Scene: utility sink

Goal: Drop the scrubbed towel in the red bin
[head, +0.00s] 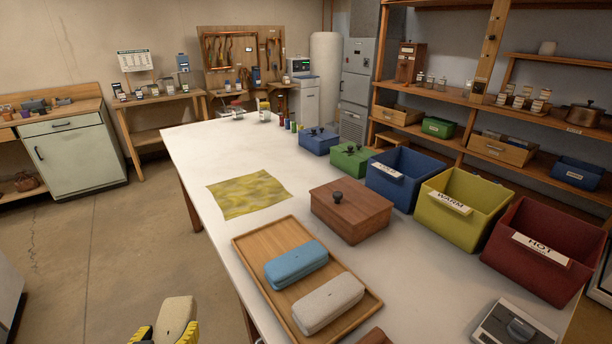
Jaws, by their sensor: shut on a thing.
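My gripper (164,333) shows at the bottom left edge, with yellow fingers on both sides of a beige folded bundle (177,313). It is shut on this bundle and holds it off the left side of the table. I cannot tell for sure that the bundle is the scrubbed towel. The red bin (518,268), labelled HOT, stands open at the right end of the bin row, far across the table from my gripper. A flat, mottled yellow-green cloth (248,193) lies on the table.
A wooden tray (257,270) with a blue bundle (296,264) and a pale grey bundle (329,303) lies between gripper and bins. A lidded wooden box (350,212), a yellow WARM bin (460,207) and a blue bin (402,177) stand beyond. A scale-like device (514,328) sits front right.

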